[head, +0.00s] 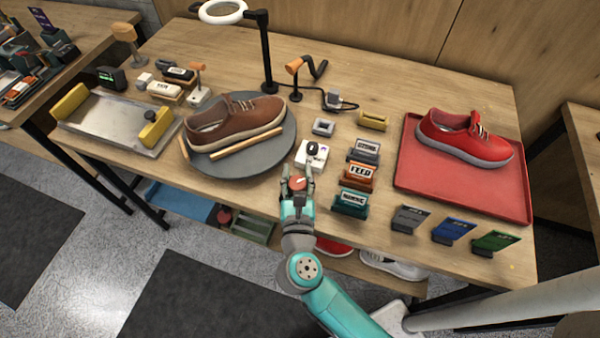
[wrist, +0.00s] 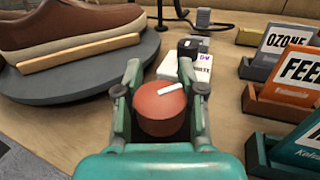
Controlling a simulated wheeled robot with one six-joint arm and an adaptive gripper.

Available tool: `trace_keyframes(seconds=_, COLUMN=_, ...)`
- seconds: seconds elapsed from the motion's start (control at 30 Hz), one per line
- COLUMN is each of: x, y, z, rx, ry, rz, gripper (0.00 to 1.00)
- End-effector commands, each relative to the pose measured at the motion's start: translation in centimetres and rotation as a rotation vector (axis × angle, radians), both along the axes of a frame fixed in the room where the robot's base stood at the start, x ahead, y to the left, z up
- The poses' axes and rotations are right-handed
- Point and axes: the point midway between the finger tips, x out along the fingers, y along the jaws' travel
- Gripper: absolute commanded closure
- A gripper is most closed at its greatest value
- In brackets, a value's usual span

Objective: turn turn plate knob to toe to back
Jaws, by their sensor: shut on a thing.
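The turn plate (head: 270,158) is a dark grey round disc at the left middle of the table. A brown sneaker (head: 240,125) lies on it, with a thin wooden strip along its near side. The plate also shows in the wrist view (wrist: 90,84). My gripper (head: 298,182) is at the table's front edge, right of and nearer than the plate. It is shut on a round red knob (wrist: 160,112), with one finger on each side. The knob's white pointer line (wrist: 173,88) points right and slightly away in the wrist view. The knob's base is hidden.
A white box with a dark switch (head: 311,155) stands just beyond the knob. Labelled holders, including the orange FEED one (head: 360,176), stand close on the right. A red tray (head: 480,194) holds a red sneaker (head: 465,138). A ring lamp (head: 222,12) rises behind.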

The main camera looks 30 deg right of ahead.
Motion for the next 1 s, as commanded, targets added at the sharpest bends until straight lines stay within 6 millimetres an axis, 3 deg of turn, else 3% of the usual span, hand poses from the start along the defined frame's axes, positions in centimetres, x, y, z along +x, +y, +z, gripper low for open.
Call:
trace_keyframes(seconds=0.4, x=0.10, y=0.48, z=-0.15, rx=0.000, ry=0.002, rz=0.225, gripper=0.96)
trace_keyframes(seconds=1.0, x=0.13, y=0.82, z=-0.26, rx=0.000, ry=0.005, rz=0.349, gripper=0.97)
